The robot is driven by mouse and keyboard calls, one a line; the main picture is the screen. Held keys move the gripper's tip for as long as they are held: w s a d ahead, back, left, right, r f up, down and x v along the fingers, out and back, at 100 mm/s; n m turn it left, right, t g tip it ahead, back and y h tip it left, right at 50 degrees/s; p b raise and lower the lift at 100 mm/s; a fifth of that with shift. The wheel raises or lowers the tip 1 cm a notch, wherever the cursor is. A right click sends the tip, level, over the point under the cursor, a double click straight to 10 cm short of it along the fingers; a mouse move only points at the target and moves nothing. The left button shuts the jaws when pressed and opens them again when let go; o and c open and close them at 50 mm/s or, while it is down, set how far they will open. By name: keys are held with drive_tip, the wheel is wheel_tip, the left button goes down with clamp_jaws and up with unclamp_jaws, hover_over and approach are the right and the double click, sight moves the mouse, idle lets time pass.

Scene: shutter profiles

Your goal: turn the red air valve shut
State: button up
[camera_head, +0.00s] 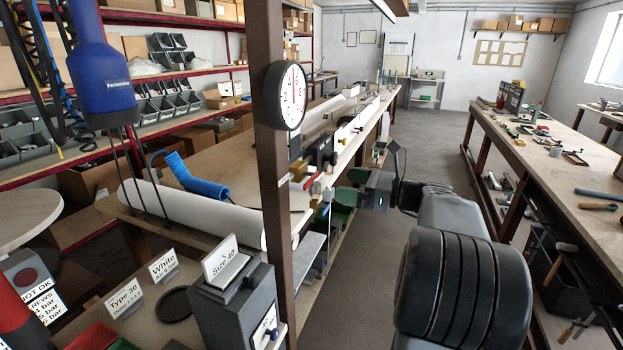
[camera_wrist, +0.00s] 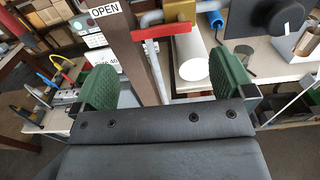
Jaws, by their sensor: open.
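The red valve handle (camera_wrist: 168,30) shows at the top of the wrist view. It lies crosswise in front of a brass valve body (camera_wrist: 182,12) on a grey pipe, beside a brown post. A sign reading OPEN (camera_wrist: 102,11) is up and to the left of it. My gripper (camera_wrist: 164,76) has two green pads spread wide with nothing between them. The handle is beyond the pads, roughly in line with the gap, and apart from them.
The brown post (camera_head: 271,160) carries a round gauge (camera_head: 285,96). A white roll (camera_head: 190,213) and a coiled blue hose (camera_head: 187,174) are on the bench behind it. Another workbench (camera_head: 545,165) stands at right, with open floor between.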

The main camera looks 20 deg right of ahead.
sight(312, 178)
drive_tip(key=p+x, duration=0.1)
drive_tip(key=x, duration=0.9)
drive_tip(key=shift+c, duration=0.4)
